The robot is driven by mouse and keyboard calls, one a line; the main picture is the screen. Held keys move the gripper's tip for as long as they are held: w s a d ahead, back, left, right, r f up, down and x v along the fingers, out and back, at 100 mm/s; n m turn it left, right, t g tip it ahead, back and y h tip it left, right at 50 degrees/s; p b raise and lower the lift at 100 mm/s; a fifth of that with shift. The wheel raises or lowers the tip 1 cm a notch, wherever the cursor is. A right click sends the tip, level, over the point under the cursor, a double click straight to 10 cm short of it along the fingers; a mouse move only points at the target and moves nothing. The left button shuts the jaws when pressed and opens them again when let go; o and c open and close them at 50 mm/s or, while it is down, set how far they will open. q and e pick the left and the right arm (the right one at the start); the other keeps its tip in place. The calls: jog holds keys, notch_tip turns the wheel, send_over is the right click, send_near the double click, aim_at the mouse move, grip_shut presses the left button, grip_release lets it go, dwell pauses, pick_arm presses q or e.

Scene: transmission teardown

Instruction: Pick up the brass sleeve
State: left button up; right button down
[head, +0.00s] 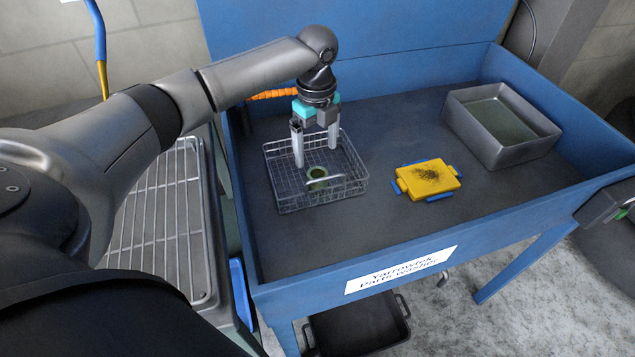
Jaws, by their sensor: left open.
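The brass sleeve (317,174) looks like a short, dull olive-brass ring. I cannot tell exactly how far the fingertips are from the sleeve. My right gripper does not show clearly anywhere.
The basket stands in a blue parts washer (300,292) with raised walls. A yellow and blue object (412,185) with dark dirt lies to its right. A grey metal bin (520,156) stands at the back right. A wire-racked tray (160,225) is outside, left.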

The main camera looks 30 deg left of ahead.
aim_at(317, 173)
pick_arm(q)
notch_tip(317, 173, down, 2)
jog(key=shift+f, duration=0.2)
jog(key=f, duration=0.1)
jog(key=f+b, duration=0.2)
jog(key=shift+s+d+f, duration=0.25)
jog(key=shift+s+d, duration=0.15)
jog(key=shift+f, duration=0.3)
jog(key=shift+f+b, duration=0.3)
jog(key=shift+f, duration=0.15)
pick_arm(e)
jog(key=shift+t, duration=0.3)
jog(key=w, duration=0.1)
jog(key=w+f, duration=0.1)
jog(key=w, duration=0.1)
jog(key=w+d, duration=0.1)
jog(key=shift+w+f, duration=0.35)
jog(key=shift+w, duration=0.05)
pick_arm(q)
grip_shut()
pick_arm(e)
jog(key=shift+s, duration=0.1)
pick_arm(q)
jog(key=shift+r, duration=0.1)
